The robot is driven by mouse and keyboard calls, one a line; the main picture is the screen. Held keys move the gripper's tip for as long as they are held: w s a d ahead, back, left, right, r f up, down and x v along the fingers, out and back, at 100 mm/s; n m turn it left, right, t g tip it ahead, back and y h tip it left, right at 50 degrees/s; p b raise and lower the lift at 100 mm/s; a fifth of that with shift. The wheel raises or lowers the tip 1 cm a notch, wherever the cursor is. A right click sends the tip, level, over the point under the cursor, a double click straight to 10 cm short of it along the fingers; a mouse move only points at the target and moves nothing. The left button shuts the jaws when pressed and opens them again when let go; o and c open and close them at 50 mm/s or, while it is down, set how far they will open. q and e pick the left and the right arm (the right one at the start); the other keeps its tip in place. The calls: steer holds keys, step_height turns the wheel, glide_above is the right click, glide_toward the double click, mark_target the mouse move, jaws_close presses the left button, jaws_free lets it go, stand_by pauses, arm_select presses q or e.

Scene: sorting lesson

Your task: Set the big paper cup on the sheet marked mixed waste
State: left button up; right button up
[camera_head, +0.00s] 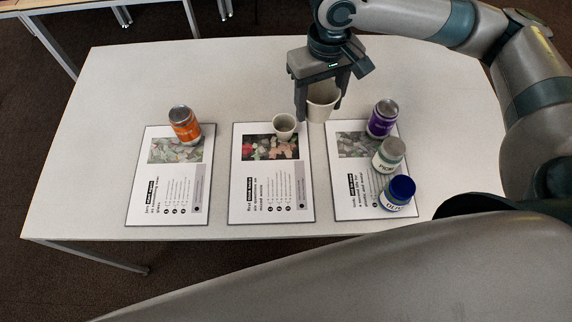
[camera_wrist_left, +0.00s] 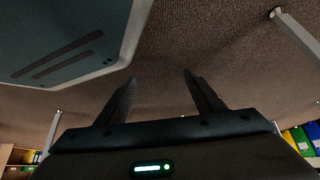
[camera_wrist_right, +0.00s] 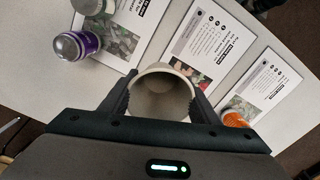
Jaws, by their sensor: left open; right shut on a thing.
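The big paper cup (camera_head: 322,106) is pale and upright, between the fingers of my right gripper (camera_head: 320,108). The right wrist view shows its open mouth (camera_wrist_right: 162,92) between both fingers of that gripper (camera_wrist_right: 160,108). The cup is just behind the gap between the middle and right sheets; whether its base touches the table cannot be told. The middle sheet (camera_head: 270,215) seems to be the one reading mixed waste; its print is small. A smaller paper cup (camera_head: 284,126) stands on its top right part. My left gripper (camera_wrist_left: 160,92) is open and empty, over the floor.
An orange can (camera_head: 184,124) stands on the left sheet (camera_head: 165,215). On the right sheet (camera_head: 350,207) are a purple can (camera_head: 382,118), a pale green-labelled jar (camera_head: 389,154) and a blue-lidded jar (camera_head: 398,192). The white table (camera_head: 130,85) is clear at back left.

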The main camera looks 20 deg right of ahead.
arm_select(q)
steer(key=s+a+g+p, duration=0.2)
steer(key=s+a+p, duration=0.1)
steer(key=s, duration=0.6)
steer(key=s+a+g+y+p, duration=0.1)
steer(key=s+a+g+p, duration=0.2)
steer(key=s, duration=0.6)
steer(key=shift+s+a+r+y+p, duration=0.3)
steer(key=shift+a+p, duration=0.45)
steer(key=shift+p, duration=0.5)
arm_select(e)
steer(key=s+f+n, duration=0.3)
steer(key=s+n, duration=0.1)
steer(key=n, duration=0.7)
steer(key=s+d+f+n, duration=0.1)
steer(key=s+f+n, duration=0.2)
steer(key=n, duration=0.9)
steer(key=shift+s+d, duration=0.25)
steer(key=shift+s, duration=0.8)
steer(key=shift+a, duration=0.1)
steer(key=p, duration=0.3)
glide_above(286, 167)
step_height(286, 167, down, 7)
steer(key=shift+r, duration=0.1)
arm_select(q)
step_height(286, 167, up, 3)
steer(key=shift+w+d, duration=0.1)
